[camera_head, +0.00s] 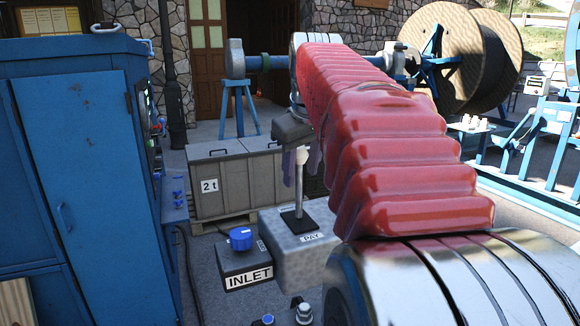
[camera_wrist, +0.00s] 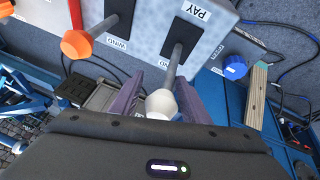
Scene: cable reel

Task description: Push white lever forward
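The white lever (camera_head: 302,166) rises nearly upright from a slotted black plate on the grey box (camera_head: 290,258) labelled PAY. Its white knob (camera_wrist: 161,103) shows near the middle of the wrist view. My gripper (camera_wrist: 158,84) has its purple fingers apart, one on each side of the lever, with the knob between them. A gap shows on the left of the knob; on the right, contact is hard to tell. In the head view my gripper (camera_head: 298,168) is at knob height, and my arm partly hides it.
An orange-knobbed lever (camera_wrist: 76,44) labelled WIND stands beside the white one. A blue-knobbed INLET box (camera_head: 245,264) is left of the PAY box. A blue cabinet (camera_head: 85,170) fills the left, with a 2 t crate (camera_head: 235,178) behind.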

